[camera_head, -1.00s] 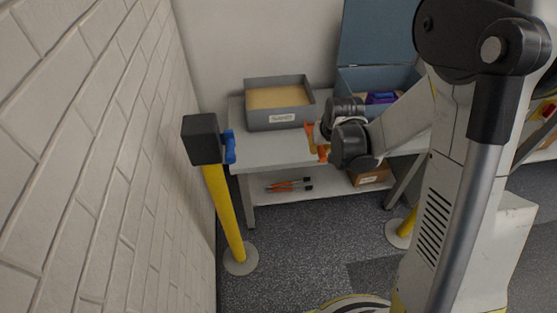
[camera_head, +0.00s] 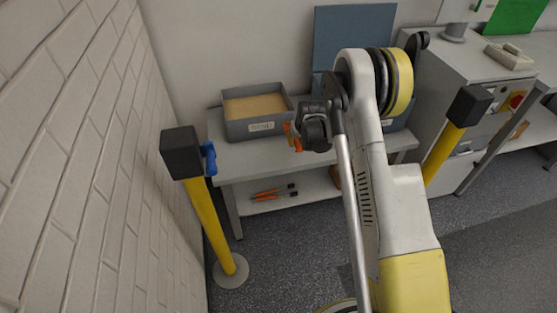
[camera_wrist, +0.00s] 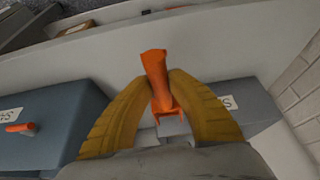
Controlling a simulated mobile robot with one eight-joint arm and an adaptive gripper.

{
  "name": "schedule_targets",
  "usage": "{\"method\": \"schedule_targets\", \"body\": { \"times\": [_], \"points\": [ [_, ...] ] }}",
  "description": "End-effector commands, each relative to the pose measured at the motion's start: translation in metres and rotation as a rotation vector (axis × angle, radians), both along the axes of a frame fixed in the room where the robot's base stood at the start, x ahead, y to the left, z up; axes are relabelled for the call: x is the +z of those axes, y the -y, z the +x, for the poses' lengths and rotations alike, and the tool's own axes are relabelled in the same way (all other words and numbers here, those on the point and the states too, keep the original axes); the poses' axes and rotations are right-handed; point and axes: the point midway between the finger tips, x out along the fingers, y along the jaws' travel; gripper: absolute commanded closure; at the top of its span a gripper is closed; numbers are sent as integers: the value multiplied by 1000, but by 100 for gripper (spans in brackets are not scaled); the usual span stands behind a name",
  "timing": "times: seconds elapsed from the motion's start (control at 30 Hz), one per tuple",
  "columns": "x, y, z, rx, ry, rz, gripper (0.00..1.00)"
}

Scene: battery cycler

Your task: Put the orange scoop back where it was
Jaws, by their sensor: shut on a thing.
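The orange scoop (camera_wrist: 155,68) is held between the two yellow fingers of my gripper (camera_wrist: 162,84) in the wrist view. Its broader end sticks out past the fingertips. In the head view the scoop (camera_head: 298,144) shows as small orange patches at my gripper (camera_head: 292,136), over the right part of the white table (camera_head: 225,160). The grey bin (camera_head: 258,128) with tan contents and a label stands just left of my gripper. Whether the scoop touches the table or bin is unclear.
A blue box with raised lid (camera_head: 350,40) stands behind my arm; an orange piece (camera_wrist: 20,127) shows on a blue-grey box in the wrist view. Orange-and-black tools (camera_head: 272,193) lie on the lower shelf. A yellow post (camera_head: 208,225) stands before the table, near the brick wall (camera_head: 70,160).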

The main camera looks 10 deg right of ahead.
Motion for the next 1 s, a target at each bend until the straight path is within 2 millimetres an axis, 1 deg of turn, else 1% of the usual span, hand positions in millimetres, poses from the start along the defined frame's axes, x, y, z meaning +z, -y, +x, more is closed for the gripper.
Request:
{"method": "schedule_targets", "body": {
  "times": [0.03,0.1,0.2,0.3,0.47,0.57,0.7,0.77,1.0],
  "points": [
    [-13,-15,1,4,0,0,100],
    [-23,-32,1,4,0,1,100],
    [-35,-52,2,2,0,0,100],
    [-41,-65,2,1,0,0,100],
    [-47,-71,2,-1,0,0,100],
    [-60,-71,3,-1,0,0,100],
    [-82,-71,3,-1,0,0,100],
    [-85,-70,2,-1,0,0,100],
    [-83,-70,2,-1,0,0,100]
  ]
}}
